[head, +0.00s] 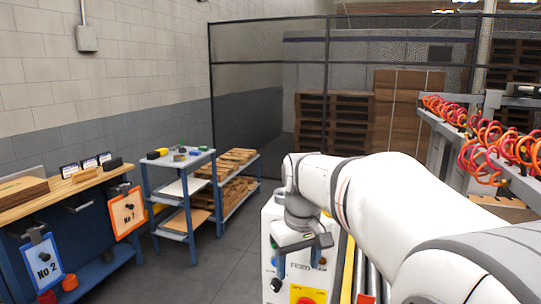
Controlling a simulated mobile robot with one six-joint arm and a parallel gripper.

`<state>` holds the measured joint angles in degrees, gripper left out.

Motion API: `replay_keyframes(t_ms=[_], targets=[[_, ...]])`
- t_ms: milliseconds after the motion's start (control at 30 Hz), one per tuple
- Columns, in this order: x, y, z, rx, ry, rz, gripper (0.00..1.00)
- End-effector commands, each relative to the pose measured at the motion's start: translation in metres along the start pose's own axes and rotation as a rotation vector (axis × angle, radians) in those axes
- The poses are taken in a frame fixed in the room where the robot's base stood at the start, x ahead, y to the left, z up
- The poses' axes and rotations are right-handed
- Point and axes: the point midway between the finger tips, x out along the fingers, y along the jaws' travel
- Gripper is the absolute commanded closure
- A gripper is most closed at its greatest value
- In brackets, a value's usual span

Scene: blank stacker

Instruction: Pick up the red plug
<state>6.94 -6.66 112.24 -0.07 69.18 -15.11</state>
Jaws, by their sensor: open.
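My gripper (300,250) hangs at the end of my white arm, in front of a white control panel (283,215) in the middle of the head view. It is open, with nothing seen in it; its fingertips are hard to make out against the panel. No red plug can be told for certain. Small coloured pieces lie on the top of a blue cart (178,159), too small to tell apart.
A blue workbench (80,235) with hanging clipboards stands at left. A shelf of wooden pieces (238,170) stands behind the cart. A roller conveyor (366,275) lies right of the panel. Orange coiled hoses (480,135) hang at right. The grey floor between cart and panel is clear.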

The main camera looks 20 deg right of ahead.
Motion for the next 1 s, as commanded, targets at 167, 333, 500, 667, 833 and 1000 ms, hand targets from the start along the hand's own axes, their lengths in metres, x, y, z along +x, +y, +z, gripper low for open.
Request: replay_keyframes(t_ms=[167, 333, 500, 667, 833, 1000], targets=[[-0.094, 0.031, -0.041, -0.036, -0.014, -0.001, 0.39], [-0.145, 0.070, -0.080, -0.090, -0.039, -0.009, 0.39], [-0.157, 0.103, -0.104, -0.137, -0.065, -0.020, 0.39], [-0.165, 0.126, -0.117, -0.170, -0.080, -0.029, 0.39], [-0.160, 0.133, -0.120, -0.182, -0.088, -0.034, 0.39], [-0.141, 0.133, -0.119, -0.182, -0.088, -0.035, 0.39]])
